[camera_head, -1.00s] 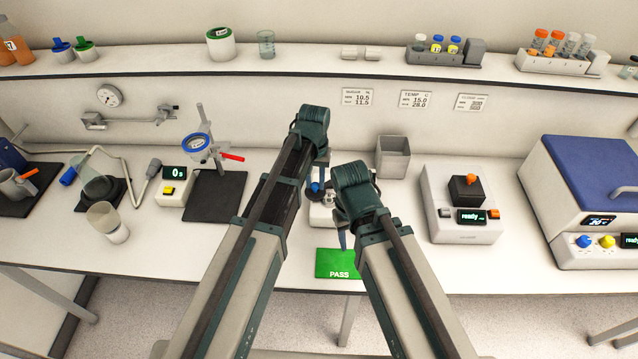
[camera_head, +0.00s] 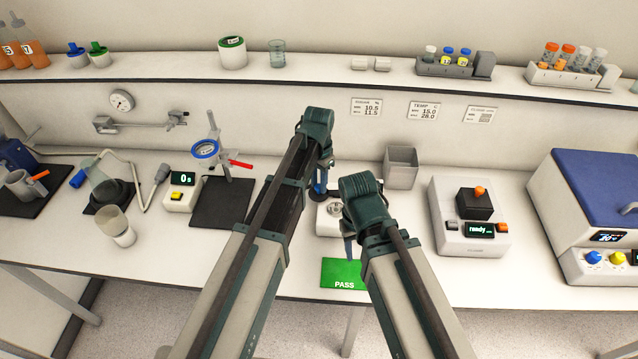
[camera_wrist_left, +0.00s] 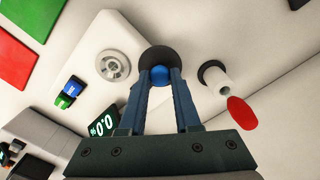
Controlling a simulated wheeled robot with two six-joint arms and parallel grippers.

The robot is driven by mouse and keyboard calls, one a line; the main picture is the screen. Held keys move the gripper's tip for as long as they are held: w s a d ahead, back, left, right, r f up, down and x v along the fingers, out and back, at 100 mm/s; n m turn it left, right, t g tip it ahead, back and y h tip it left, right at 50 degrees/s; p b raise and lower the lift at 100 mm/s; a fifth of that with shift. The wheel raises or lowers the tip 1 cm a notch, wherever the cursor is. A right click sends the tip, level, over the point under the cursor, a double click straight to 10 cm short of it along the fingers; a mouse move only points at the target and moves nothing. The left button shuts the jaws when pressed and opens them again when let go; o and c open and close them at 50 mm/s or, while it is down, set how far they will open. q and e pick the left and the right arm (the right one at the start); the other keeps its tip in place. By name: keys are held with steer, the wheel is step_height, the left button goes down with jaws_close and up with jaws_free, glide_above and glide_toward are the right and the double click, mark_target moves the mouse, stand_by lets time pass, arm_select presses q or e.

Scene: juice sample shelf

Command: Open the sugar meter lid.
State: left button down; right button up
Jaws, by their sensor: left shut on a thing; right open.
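The sugar meter (camera_head: 328,222) is a small white device on the bench, partly hidden behind my arms. In the left wrist view its white top (camera_wrist_left: 85,45) shows a bare round metal well (camera_wrist_left: 113,67) and a display reading 0.0. A dark round lid (camera_wrist_left: 158,54) with a blue knob (camera_wrist_left: 160,75) is beside the well, not over it. My left gripper (camera_head: 320,190) is shut on the blue knob; its fingers also show in the left wrist view (camera_wrist_left: 160,82). My right gripper (camera_head: 349,250) is open, low near the green PASS panel (camera_head: 345,273); its fingertips are partly hidden.
A grey open bin (camera_head: 401,168) stands behind to the right. A white device with an orange knob (camera_head: 472,220) is further right. A dark mat with a stand (camera_head: 222,200) lies to the left. A wall shelf (camera_head: 320,80) runs above the bench.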

stand_by(0.4)
arm_select(q)
steer(key=c, duration=0.6)
jaws_free()
steer(key=shift+r, duration=0.1)
step_height(320, 180, up, 14)
steer(key=p, duration=1.3)
steer(key=shift+f+p, duration=0.2)
steer(key=shift+p, duration=0.2)
